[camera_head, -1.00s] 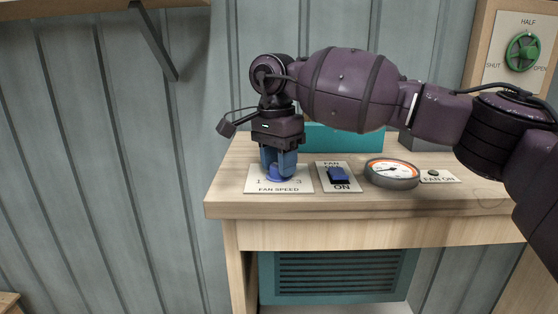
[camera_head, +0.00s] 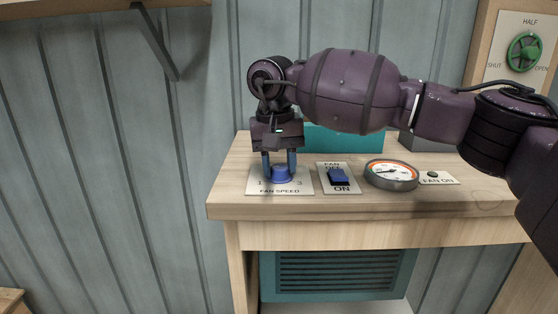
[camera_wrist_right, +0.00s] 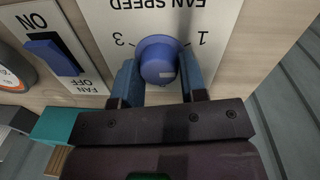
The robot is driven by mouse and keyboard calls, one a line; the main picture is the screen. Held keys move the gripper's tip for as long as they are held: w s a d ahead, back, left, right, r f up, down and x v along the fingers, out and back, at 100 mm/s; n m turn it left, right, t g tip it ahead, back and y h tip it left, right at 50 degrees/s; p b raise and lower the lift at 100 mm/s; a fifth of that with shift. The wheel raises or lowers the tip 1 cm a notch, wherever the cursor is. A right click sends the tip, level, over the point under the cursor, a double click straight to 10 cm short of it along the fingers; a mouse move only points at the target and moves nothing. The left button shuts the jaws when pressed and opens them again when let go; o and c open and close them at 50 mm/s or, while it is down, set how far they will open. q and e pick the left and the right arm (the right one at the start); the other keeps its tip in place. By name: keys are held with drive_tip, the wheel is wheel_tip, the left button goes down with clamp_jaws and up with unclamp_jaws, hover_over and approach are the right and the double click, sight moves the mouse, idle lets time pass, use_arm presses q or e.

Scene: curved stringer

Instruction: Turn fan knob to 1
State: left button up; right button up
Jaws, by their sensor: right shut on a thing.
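The fan knob (camera_head: 281,174) is a round blue knob on the white FAN SPEED plate (camera_head: 303,188) at the table's left end. My right gripper (camera_head: 279,165) points down over it, with one blue finger on each side. In the right wrist view the knob (camera_wrist_right: 158,58) sits between the fingers, which are shut on it. The plate appears upside down there, with 3 at left and 1 at right. A small light mark shows on the knob, but its setting is unclear. My left gripper is out of view.
A green valve wheel (camera_head: 524,52) is on the board at upper right. A teal box (camera_head: 345,139) stands behind.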

sight(276, 167)
drive_tip(key=n, duration=0.2)
drive_tip(key=shift+r+n+p, duration=0.15)
drive_tip(key=shift+n+p, duration=0.45)
drive_tip(key=shift+n, duration=0.7)
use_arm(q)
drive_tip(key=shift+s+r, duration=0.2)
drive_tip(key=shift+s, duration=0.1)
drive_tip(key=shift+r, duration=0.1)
use_arm(e)
drive_tip(key=shift+n, duration=0.4)
drive_tip(key=o, duration=0.9)
drive_tip(key=shift+o, duration=0.2)
use_arm(q)
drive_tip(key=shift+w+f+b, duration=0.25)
drive_tip(key=shift+b, duration=0.35)
use_arm(e)
wheel_tip(276, 167, up, 11)
drive_tip(key=shift+s+a+f, duration=0.2)
drive_tip(key=shift+s+a, duration=0.05)
drive_tip(key=shift+a, duration=0.05)
